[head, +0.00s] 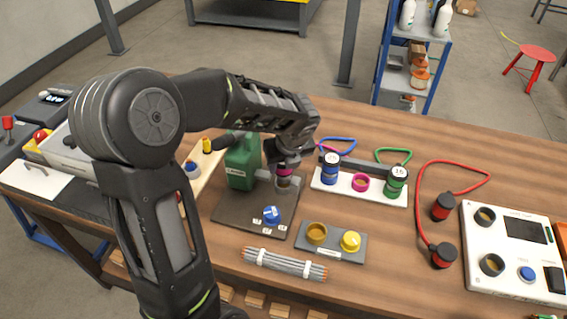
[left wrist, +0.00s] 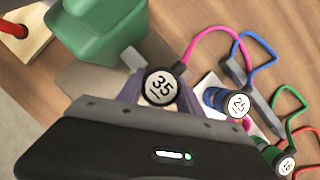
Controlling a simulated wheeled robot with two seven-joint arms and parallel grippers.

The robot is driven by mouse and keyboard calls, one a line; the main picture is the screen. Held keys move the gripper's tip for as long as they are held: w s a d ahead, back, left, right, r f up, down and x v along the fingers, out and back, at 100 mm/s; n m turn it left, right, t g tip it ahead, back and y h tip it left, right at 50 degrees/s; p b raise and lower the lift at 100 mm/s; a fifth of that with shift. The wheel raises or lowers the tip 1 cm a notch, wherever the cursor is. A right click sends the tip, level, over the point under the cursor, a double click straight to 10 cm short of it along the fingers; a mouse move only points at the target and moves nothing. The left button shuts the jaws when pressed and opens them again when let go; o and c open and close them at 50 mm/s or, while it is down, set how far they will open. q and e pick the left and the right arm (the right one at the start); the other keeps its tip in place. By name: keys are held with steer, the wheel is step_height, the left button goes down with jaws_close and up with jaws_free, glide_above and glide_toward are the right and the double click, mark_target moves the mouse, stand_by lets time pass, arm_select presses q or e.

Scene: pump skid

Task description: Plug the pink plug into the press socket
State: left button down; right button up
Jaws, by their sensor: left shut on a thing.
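My left gripper (head: 284,163) is shut on the pink plug (head: 284,171), whose black cap marked 35 (left wrist: 161,86) shows between the fingers in the left wrist view. Its pink cord (left wrist: 214,30) loops right to a dark bar. The green press (head: 240,163) stands on a dark plate just left of the gripper. A grey ring-shaped socket (head: 284,184) on the press's side arm sits directly under the plug. The plug looks upright and in line with it; I cannot tell whether it is inside. My right gripper is not in view.
A white strip (head: 327,187) right of the press holds blue and green plugs and an empty magenta socket (head: 361,183). A blue button (head: 271,214) is on the plate. A grey block (head: 330,252) with yellow parts and a cable bundle (head: 284,264) lie in front.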

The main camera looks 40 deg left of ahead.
arm_select(q)
steer(key=shift+f+b, duration=0.9)
steer(key=shift+f, duration=0.45)
steer(key=c, duration=0.7)
jaws_free()
steer(key=v, duration=0.7)
steer(key=shift+r, duration=0.35)
steer(key=shift+s+d, duration=0.1)
steer(key=shift+d, duration=0.05)
